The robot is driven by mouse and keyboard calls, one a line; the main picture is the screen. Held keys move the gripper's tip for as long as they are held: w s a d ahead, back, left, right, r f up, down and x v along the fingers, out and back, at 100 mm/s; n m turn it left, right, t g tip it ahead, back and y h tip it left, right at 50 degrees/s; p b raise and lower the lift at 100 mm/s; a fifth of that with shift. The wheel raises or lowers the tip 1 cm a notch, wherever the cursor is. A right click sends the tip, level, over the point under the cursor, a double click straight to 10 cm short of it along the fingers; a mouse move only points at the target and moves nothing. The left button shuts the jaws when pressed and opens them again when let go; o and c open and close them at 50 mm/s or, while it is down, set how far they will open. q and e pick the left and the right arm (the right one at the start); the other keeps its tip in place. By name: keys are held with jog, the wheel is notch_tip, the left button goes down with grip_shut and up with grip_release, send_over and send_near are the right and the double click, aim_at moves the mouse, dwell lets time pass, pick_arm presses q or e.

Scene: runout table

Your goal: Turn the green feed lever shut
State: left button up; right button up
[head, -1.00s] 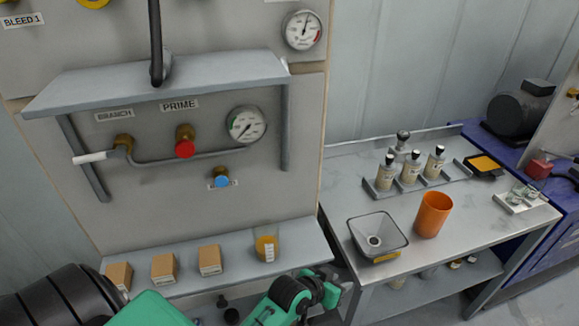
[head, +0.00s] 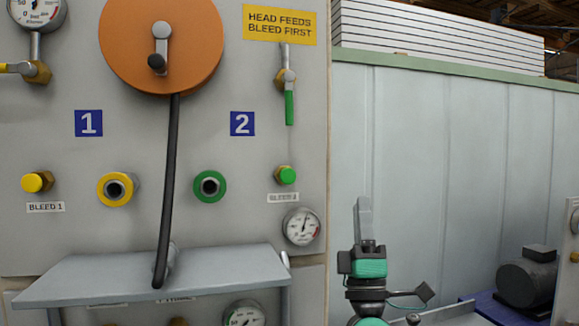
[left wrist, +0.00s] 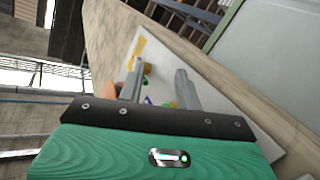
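The green feed lever (head: 289,108) is on the upper right of the grey panel, beneath the yellow "HEAD FEEDS BLEED FIRST" sign (head: 280,25). Its green handle hangs straight down from a brass valve (head: 281,79). My left gripper (head: 363,205) is to the right of the panel and lower than the lever, with its fingers pointing up, apart from it. In the left wrist view the two fingers (left wrist: 160,82) are spread with a gap between them, and nothing is held. The panel shows beyond them, too small to make out the lever surely. My right gripper is not in view.
A green bleed knob (head: 287,175) and a gauge (head: 302,227) sit below the lever. Green (head: 209,186) and yellow (head: 115,189) ports, an orange disc (head: 161,42) and a black hose (head: 170,180) are to the left. A shelf (head: 150,275) juts out below.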

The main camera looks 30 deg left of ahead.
pick_arm(q)
jog(key=s+a+r+n+g+y, duration=0.2)
jog(key=a+r+n+g+y, duration=0.15)
jog(key=r+n+g, duration=0.6)
jog(key=s+a+r+n+g+y, duration=0.3)
jog(key=r+n+g+y, duration=0.1)
jog(key=n+g, duration=0.9)
jog(key=t+h, duration=0.5)
jog(key=h, duration=0.3)
send_near(291, 104)
jog(key=shift+n, duration=0.35)
jog(key=p+x, duration=0.6)
jog(key=x, duration=0.5)
grip_shut()
